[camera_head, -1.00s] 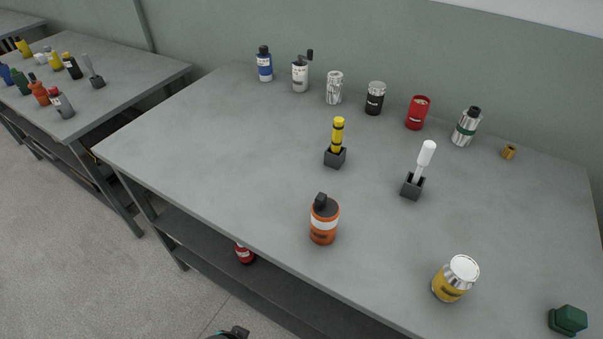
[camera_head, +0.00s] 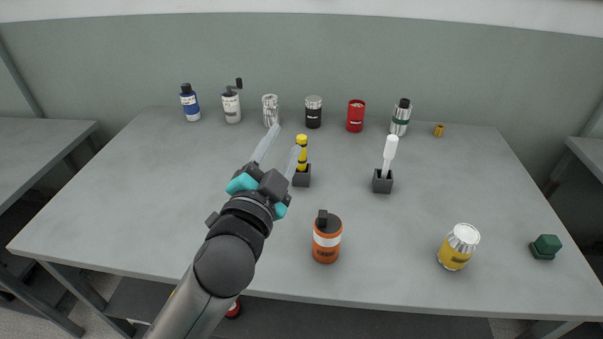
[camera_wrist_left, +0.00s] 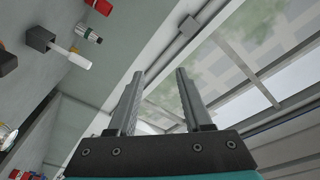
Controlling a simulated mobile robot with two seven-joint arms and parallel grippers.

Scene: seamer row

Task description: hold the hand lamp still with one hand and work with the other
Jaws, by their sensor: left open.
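The yellow hand lamp (camera_head: 301,143), shaped like a small torch, stands upright in a dark square holder (camera_head: 302,180) near the middle of the table. My left gripper (camera_head: 283,149) is open and empty. Its fingers point up and away, and in the head view they appear just left of the lamp and partly overlap it. They look raised above the table; I cannot tell the exact gap. In the left wrist view the two fingers (camera_wrist_left: 160,75) are apart with nothing between them, and the lamp cannot be made out. My right gripper is not in view.
An orange bottle (camera_head: 327,240) stands at the front, a yellow can (camera_head: 458,247) and a green block (camera_head: 545,247) to its right. A white-headed tool (camera_head: 390,150) stands in another holder (camera_head: 382,184). Several bottles and cans line the back. The table's left part (camera_head: 140,200) is clear.

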